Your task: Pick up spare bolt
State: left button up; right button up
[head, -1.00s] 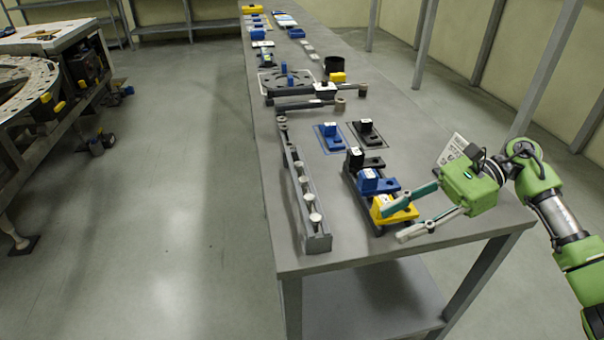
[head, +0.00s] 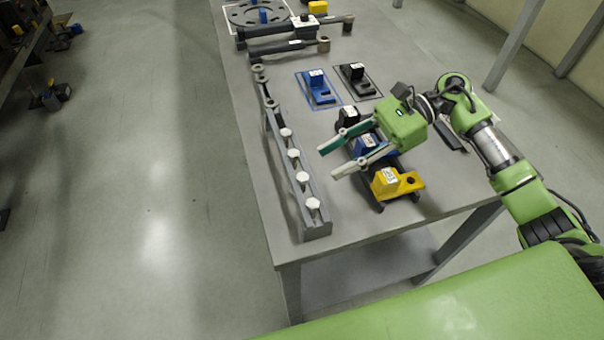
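Several spare bolts with white heads stand in a row in a narrow grey rack (head: 318,231) along the table's left edge. The nearest bolt (head: 313,204) is at the rack's front end; another bolt (head: 303,177) is just behind it. My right gripper (head: 328,163) is open and empty, its two fingers pointing left toward the rack. Its fingertips are a little to the right of the bolts in the picture, apart from them. The fingers pass over the holder with the blue block and partly hide it. My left gripper is not in view.
Right of the rack, a dark holder carries black, blue (head: 366,146) and yellow (head: 391,183) blocks. Another blue block (head: 318,88) and a black block (head: 357,76) lie on outlined spots behind. Long dark tools (head: 284,48) lie farther back. The table's front right is clear.

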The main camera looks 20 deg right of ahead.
aim_at(302, 176)
jog(key=p+x, duration=0.1)
jog(key=x, duration=0.1)
jog(key=p+x, duration=0.2)
jog(key=x, duration=0.1)
jog(key=shift+w+a+f, duration=0.1)
jog(key=shift+w+a, duration=0.05)
jog(key=shift+a+f, duration=0.2)
jog(key=shift+a, duration=0.05)
jog(key=shift+f, duration=0.1)
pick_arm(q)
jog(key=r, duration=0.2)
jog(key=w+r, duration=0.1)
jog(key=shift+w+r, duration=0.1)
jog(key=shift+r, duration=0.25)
pick_arm(e)
grip_shut()
